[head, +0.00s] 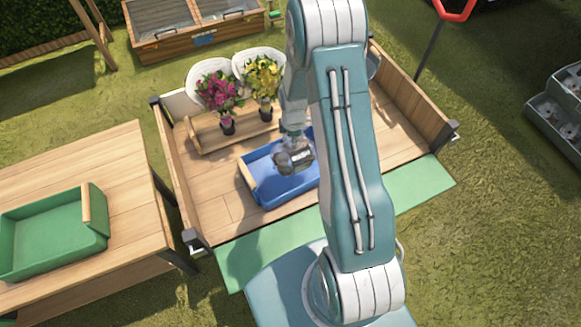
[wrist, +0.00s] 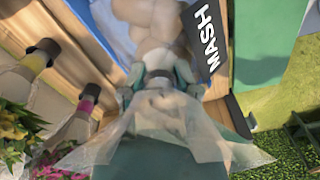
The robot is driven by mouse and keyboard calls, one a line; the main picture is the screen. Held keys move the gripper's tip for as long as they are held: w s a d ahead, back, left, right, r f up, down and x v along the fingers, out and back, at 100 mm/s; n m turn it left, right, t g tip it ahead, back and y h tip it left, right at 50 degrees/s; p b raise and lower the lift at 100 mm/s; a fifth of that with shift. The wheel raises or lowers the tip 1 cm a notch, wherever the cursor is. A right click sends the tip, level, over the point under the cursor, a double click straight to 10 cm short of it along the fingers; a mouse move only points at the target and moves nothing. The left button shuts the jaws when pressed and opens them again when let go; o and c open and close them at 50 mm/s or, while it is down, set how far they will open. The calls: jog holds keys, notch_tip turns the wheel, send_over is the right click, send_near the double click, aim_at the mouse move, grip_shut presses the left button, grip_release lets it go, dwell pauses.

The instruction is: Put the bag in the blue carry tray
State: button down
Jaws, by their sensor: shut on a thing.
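My gripper (head: 291,134) is shut on a bag (head: 294,159). In the head view the bag appears small and greyish, over the blue carry tray (head: 267,192). My arm hides the tray's right part, and I cannot tell whether the bag touches the tray floor. In the wrist view my gripper (wrist: 160,78) pinches the clear bag (wrist: 148,22), which holds pale round lumps and has a dark label reading "MASH". Its loose clear plastic spreads around the fingers. The blue tray (wrist: 95,14) shows behind the bag.
The blue tray sits in a wooden-sided cart bed (head: 215,205). Behind it stands a wooden tray (head: 205,140) with pink flowers (head: 218,90) and yellow flowers (head: 262,75). A green tray (head: 50,235) is on the table (head: 125,165) at left.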

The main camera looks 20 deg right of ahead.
notch_tip(320, 180, down, 5)
jog(key=shift+f, duration=0.1)
jog(key=shift+d+f, duration=0.2)
jog(key=shift+f, duration=0.1)
jog(key=shift+a+f, duration=0.2)
jog(key=shift+f, duration=1.8)
jog(key=shift+c, duration=1.6)
grip_release()
jog(key=shift+d, duration=0.15)
